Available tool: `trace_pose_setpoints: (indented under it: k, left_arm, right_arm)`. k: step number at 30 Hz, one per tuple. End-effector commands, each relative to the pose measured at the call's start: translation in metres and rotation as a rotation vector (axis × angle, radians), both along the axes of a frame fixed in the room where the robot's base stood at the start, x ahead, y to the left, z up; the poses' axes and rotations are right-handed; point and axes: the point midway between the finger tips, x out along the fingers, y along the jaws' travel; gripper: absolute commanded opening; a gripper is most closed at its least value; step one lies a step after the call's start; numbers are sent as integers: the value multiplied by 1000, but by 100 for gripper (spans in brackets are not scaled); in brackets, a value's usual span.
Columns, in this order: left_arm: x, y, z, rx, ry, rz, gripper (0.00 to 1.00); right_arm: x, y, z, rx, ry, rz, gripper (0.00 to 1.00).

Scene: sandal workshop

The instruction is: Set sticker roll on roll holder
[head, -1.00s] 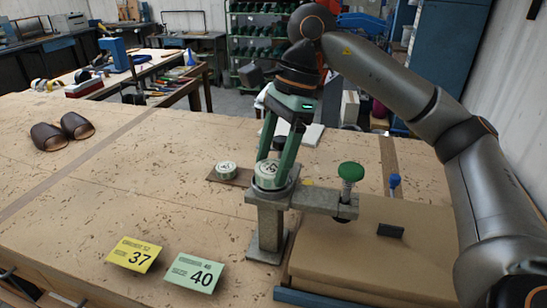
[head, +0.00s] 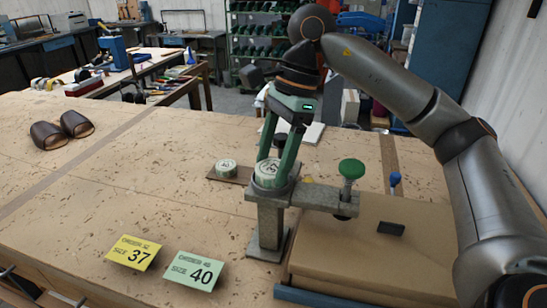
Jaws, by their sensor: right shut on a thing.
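The roll is upright and flat between the two green fingers. It shows just above the top end of a grey metal stand, and I cannot tell whether it touches it. A second, similar roll (head: 226,168) sits on a small brown board (head: 241,180) just left of it. The board looks like the roll holder, though this is not certain. My left gripper is out of view.
The grey metal stand (head: 268,222) has a side arm with a green knob (head: 351,169), beside a brown padded block (head: 350,250). A yellow 37 card (head: 133,253) and a green 40 card (head: 194,270) lie in front. The bench's middle left is clear.

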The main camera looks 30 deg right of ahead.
Motion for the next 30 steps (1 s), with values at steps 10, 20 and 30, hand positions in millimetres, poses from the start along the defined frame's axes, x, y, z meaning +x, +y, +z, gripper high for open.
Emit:
trace_pose_setpoints:
  k: [10,20,30]
  left_arm:
    - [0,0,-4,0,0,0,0]
    - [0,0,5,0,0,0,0]
    - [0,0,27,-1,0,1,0]
  right_arm:
    - [0,0,-6,0,-1,0,75]
    - [0,-3,5,0,-2,-2,82]
    - [-1,-11,32,0,0,-1,82]
